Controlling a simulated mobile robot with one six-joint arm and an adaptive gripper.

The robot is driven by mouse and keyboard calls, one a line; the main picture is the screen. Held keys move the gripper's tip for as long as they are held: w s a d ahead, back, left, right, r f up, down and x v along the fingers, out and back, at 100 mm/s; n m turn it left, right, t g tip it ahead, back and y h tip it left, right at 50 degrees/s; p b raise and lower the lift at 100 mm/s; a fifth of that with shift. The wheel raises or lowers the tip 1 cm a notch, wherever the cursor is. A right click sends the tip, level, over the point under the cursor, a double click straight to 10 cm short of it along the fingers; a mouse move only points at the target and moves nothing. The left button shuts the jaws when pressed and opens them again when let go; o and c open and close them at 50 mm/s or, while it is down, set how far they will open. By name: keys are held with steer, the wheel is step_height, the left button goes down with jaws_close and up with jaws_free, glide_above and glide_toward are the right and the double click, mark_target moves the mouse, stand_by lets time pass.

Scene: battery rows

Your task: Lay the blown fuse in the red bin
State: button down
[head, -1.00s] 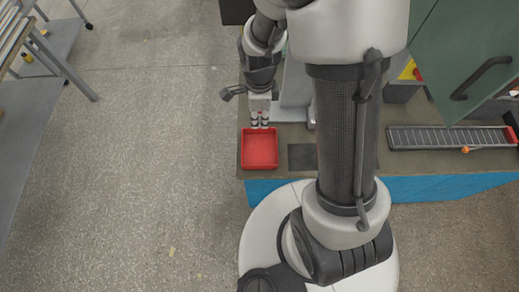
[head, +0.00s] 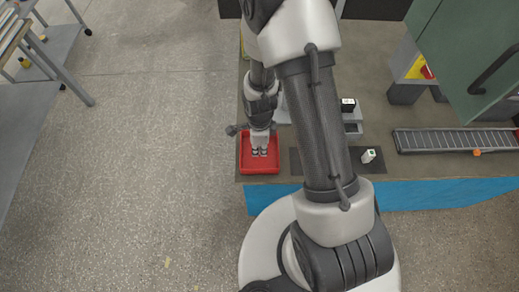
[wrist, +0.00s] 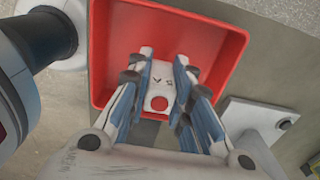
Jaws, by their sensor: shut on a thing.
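The red bin (head: 245,165) stands near the front left corner of the bench in the head view. In the wrist view its red wall (wrist: 232,50) frames my gripper. My gripper (wrist: 164,72) points down over the bin, its fingers closed on a white fuse (wrist: 160,84) with a red dot and small dark marks. In the head view my gripper (head: 260,151) appears within the bin's outline; the fuse cannot be made out clearly there. Whether the fuse touches the bin floor cannot be told.
A small white device with a green mark (head: 368,155) stands on a dark mat (head: 376,167) right of my arm. A black and white block (head: 348,105) stands behind it. A roller track (head: 450,140) and a green cabinet door (head: 465,50) are at the right.

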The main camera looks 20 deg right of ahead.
steer(key=shift+f, duration=1.1)
steer(key=shift+f+b, duration=0.2)
steer(key=shift+b, duration=0.2)
steer(key=c, duration=1.4)
jaws_free()
steer(key=shift+c, duration=0.2)
steer(key=shift+r, duration=0.15)
